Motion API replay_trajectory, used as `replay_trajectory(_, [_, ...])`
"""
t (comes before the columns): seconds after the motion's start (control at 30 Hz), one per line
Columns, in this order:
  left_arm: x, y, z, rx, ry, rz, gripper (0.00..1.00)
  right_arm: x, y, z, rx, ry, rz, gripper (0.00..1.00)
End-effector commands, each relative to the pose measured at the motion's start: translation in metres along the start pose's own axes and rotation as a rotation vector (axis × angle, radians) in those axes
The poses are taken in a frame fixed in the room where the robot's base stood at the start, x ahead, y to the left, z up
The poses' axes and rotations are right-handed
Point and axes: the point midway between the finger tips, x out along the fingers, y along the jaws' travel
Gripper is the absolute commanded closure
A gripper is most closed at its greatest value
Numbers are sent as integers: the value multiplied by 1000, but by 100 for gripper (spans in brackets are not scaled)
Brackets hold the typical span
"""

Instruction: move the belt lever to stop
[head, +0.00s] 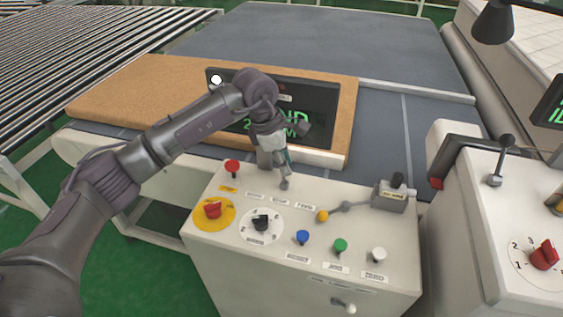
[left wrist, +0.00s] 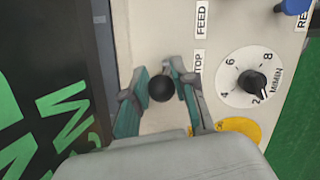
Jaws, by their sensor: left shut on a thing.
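The belt lever shows as a round black knob (left wrist: 161,88) in the left wrist view, between the fingers of my left gripper (left wrist: 158,90). The gripper is shut on this knob. In the head view my left gripper (head: 284,178) reaches down to the back edge of the white control console (head: 300,285). The STOP label (left wrist: 198,64) is partly covered by a finger and lies close beside the knob; the FEED label (left wrist: 201,18) is farther up. The lever's shaft and slot are hidden, so its exact setting is unclear. My right gripper is not in view.
The console carries a red button (head: 232,167), a yellow-ringed red knob (head: 212,210), a black dial (head: 262,222) and several coloured buttons. A dark display panel (head: 322,117) stands behind the gripper. A second console (head: 490,235) is at the right.

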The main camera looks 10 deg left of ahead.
Motion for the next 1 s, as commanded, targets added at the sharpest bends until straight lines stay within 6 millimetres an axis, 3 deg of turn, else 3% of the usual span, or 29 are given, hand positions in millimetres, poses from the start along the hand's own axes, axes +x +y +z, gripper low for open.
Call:
replay_trajectory(0.53, [3, -4, 5, 7, -8, -9, 100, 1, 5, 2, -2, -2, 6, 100])
replay_trajectory(0.57, [3, -4, 5, 7, -8, -10, 72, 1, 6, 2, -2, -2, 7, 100])
replay_trajectory(0.7, [3, -4, 4, 6, -5, -9, 48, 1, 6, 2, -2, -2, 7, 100])
replay_trajectory(1.0, [1, -2, 1, 2, -1, -4, 47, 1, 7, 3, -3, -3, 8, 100])
